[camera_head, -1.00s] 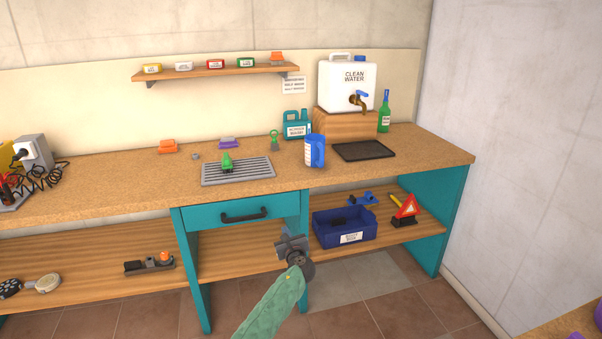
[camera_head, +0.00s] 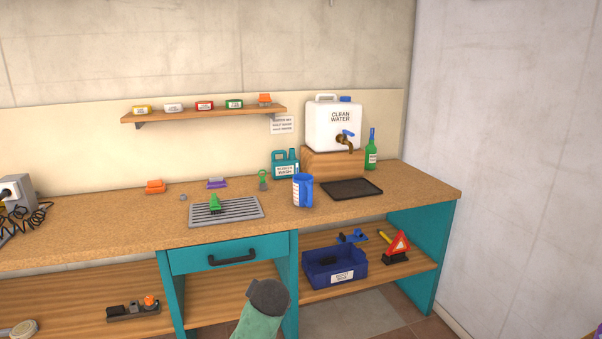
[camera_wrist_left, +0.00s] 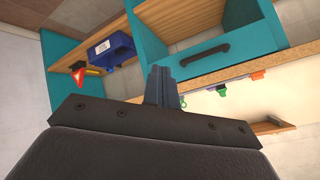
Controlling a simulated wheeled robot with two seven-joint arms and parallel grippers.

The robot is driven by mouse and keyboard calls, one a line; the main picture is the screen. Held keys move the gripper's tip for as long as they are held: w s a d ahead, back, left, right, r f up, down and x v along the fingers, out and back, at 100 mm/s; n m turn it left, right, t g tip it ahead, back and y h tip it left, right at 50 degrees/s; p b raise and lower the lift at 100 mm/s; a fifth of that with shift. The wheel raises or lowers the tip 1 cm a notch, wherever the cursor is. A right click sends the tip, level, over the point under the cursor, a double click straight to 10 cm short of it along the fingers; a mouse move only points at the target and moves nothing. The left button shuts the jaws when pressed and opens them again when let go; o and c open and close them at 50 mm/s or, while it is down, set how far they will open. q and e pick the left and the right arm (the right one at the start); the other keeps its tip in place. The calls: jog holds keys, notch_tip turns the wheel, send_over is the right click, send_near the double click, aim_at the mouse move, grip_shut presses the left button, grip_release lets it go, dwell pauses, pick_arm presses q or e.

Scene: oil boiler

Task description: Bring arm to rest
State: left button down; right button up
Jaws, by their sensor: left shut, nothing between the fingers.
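My left gripper (camera_wrist_left: 162,76) shows in the left wrist view with its two grey fingers together and nothing between them. It is in front of the workbench, apart from the drawer and the shelf. In the head view, my green arm with a dark wrist end (camera_head: 268,297) rises from the bottom edge, below the drawer handle. The fingers are hidden there behind the wrist. My right gripper is not in view.
The teal workbench (camera_head: 100,222) has a closed drawer (camera_head: 230,251) and a lower shelf with a blue bin (camera_head: 335,268). Floor shows in front.

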pick_arm(q)
jog(key=s+a+f+g+h+p, duration=0.1)
jog(key=s+f, duration=0.4)
jog(key=s, duration=1)
jog(key=s+a+f+n+g+h+p, duration=0.1)
jog(key=s+f+g, duration=0.3)
jog(key=s, duration=1.2)
jog(key=s+a+f+n+g+h+p, duration=0.1)
jog(key=s+f, duration=0.6)
jog(key=s, duration=0.9)
jog(key=shift+a+f+g+h, duration=0.25)
jog(key=shift+a+g+h, duration=0.05)
jog(key=shift+a+g, duration=0.45)
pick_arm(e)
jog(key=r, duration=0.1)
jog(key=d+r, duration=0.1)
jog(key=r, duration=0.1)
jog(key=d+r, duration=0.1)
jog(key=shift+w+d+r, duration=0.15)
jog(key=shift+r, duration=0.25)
